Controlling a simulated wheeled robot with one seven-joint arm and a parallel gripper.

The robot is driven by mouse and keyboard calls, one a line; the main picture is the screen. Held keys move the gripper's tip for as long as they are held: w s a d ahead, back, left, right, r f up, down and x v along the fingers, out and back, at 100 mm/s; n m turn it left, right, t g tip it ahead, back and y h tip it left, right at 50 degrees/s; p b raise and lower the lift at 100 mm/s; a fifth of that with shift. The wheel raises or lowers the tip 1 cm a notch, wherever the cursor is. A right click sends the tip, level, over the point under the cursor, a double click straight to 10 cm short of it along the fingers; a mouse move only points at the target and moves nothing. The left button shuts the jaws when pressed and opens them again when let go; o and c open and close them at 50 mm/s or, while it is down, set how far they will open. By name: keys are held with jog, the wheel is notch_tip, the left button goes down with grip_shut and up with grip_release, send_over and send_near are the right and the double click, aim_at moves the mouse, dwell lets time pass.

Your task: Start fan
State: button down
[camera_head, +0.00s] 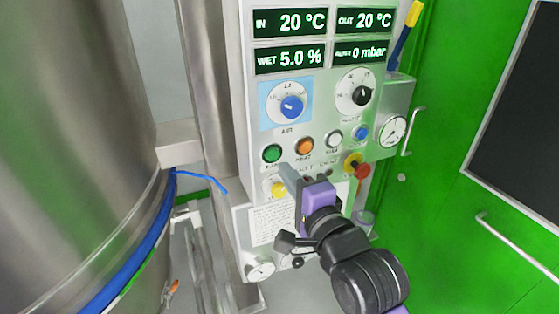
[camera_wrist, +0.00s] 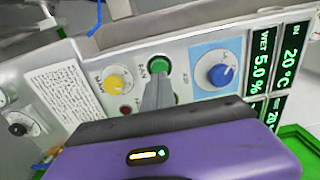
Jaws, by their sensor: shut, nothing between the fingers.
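The green fan button (camera_head: 272,153) sits at the left of a row of buttons on the pale control panel (camera_head: 320,128). In the wrist view the green button (camera_wrist: 159,64) shows just beyond my fingertips. My gripper (camera_head: 285,169) is shut and empty, its fingers pointing at the panel just below and right of the green button. In the wrist view the fingertips (camera_wrist: 158,82) overlap the button's lower edge; I cannot tell whether they touch it. The displays (camera_head: 320,38) read IN 20 °C, OUT 20 °C, WET 5.0 % and 0 mbar.
An orange button (camera_head: 304,146) is right of the green one. A yellow knob (camera_head: 277,187) is below, a blue knob (camera_head: 291,107) above. A red emergency-type button (camera_head: 362,171) and a gauge (camera_head: 393,131) are at right. A large steel vessel (camera_head: 75,120) fills the left.

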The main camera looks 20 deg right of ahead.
aim_at(274, 156)
jog(key=shift+w+p, duration=0.5)
jog(key=shift+w, duration=1.65)
